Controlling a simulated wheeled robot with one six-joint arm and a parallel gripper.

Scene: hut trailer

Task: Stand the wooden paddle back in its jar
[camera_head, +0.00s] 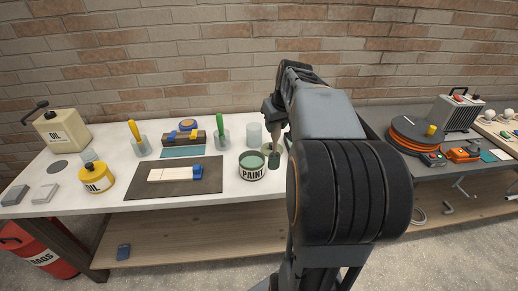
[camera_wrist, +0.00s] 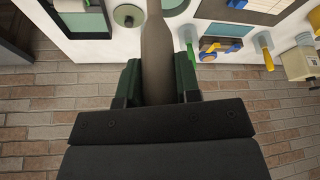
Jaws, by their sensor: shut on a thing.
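My gripper (camera_wrist: 158,80) is shut on the wooden paddle (camera_wrist: 155,45), a long grey-brown piece between its green finger pads in the wrist view. In the head view my gripper (camera_head: 272,108) is above the white table, and the paddle hangs down from it, with a dark green lower end (camera_head: 273,159). This end appears beside the open paint can (camera_head: 252,173), to its right. A clear, empty-looking jar (camera_head: 254,134) stands behind the can, left of my gripper. I cannot tell how high the paddle's tip is above the table.
Left of the clear jar, another jar (camera_head: 223,136) holds a green-handled tool. A jar (camera_head: 142,146) with a yellow-handled tool, an oil tin (camera_head: 95,178) and a dark mat (camera_head: 140,188) are farther left. An orange cable reel (camera_head: 412,137) is on the right. My arm hides part of the table.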

